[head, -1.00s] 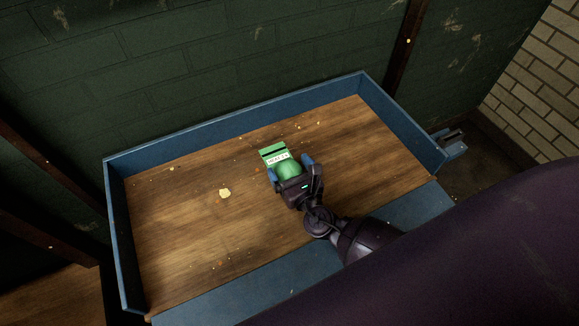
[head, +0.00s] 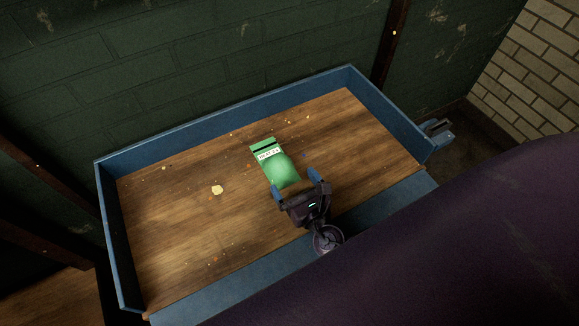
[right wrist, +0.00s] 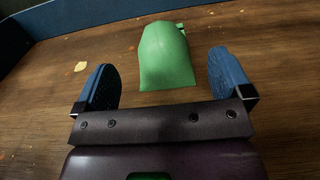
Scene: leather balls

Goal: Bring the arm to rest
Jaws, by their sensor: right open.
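My right gripper (head: 299,188) is open and empty, with its two blue fingers apart, over the front middle of the wooden workbench top (head: 190,240). A green bag-like object (head: 279,168) with a pale lettered label lies on the wood just beyond the fingertips. In the right wrist view the green object (right wrist: 166,58) lies ahead of the gripper (right wrist: 162,85), clear of both fingers. My left gripper is in neither view.
A blue raised rim (head: 230,115) runs along the back and sides of the bench. A blue vise-like fitting (head: 436,131) sits outside the right corner. Small yellowish scraps (head: 217,190) lie on the wood. The left and right parts of the top are mostly clear.

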